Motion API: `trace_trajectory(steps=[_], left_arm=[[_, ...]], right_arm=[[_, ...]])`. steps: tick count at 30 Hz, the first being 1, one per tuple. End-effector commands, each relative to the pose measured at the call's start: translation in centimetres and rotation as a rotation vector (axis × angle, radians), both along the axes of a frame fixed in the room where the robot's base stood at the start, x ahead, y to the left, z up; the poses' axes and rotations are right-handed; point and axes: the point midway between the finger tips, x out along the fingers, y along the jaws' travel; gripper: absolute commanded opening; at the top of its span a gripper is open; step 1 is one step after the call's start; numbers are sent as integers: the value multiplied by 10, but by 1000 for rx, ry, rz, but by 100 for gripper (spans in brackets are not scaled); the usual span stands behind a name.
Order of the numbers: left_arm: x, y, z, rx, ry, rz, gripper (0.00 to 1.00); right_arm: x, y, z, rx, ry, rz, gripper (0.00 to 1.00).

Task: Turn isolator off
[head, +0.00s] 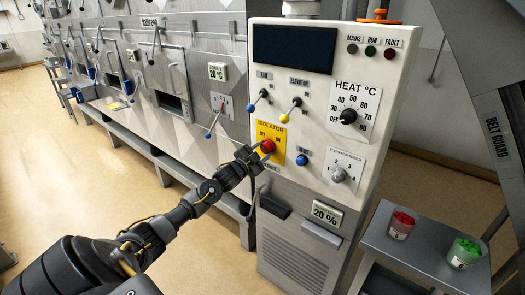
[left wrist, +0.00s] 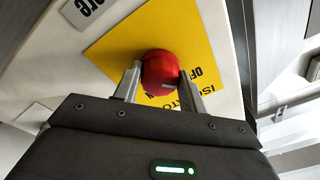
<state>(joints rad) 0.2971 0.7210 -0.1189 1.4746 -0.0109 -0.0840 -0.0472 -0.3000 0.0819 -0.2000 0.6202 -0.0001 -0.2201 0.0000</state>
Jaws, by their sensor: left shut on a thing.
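The isolator is a red knob (head: 267,146) on a yellow plate (head: 270,132) marked OFF and ON, low on the left side of the white control panel. My left gripper (head: 262,151) reaches it from the lower left. In the left wrist view the red knob (left wrist: 159,73) sits between the two fingers of my left gripper (left wrist: 160,85), which are shut on it. The yellow plate (left wrist: 125,48) shows behind the fingers. Part of its lettering is hidden, and I cannot tell the knob's exact setting. My right gripper is not in view.
The white panel (head: 310,110) also carries fan and elevator levers (head: 290,110), a heat dial (head: 348,116), a blue button (head: 302,160) and an elevator speed knob (head: 339,175). A side table (head: 420,248) with red and green tubs stands at the right. Open floor lies at the left.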

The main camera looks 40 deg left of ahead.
Motion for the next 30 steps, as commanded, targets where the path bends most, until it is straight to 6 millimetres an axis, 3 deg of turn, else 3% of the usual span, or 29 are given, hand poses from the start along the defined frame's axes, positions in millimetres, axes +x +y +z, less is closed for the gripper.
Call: trace_trajectory(steps=[11, 12, 16, 25, 30], left_arm=[[0, 0, -1, -5, 1, 0, 19], [0, 0, 0, -5, 0, 0, 47], [0, 0, 0, -4, 0, 0, 63], [-1, 0, -1, -3, 0, 0, 63], [-18, 0, -5, -2, 2, -1, 63]], right_arm=[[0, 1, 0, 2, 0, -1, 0], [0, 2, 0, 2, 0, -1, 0], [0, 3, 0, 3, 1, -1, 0], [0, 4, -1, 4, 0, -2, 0], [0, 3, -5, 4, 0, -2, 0]])
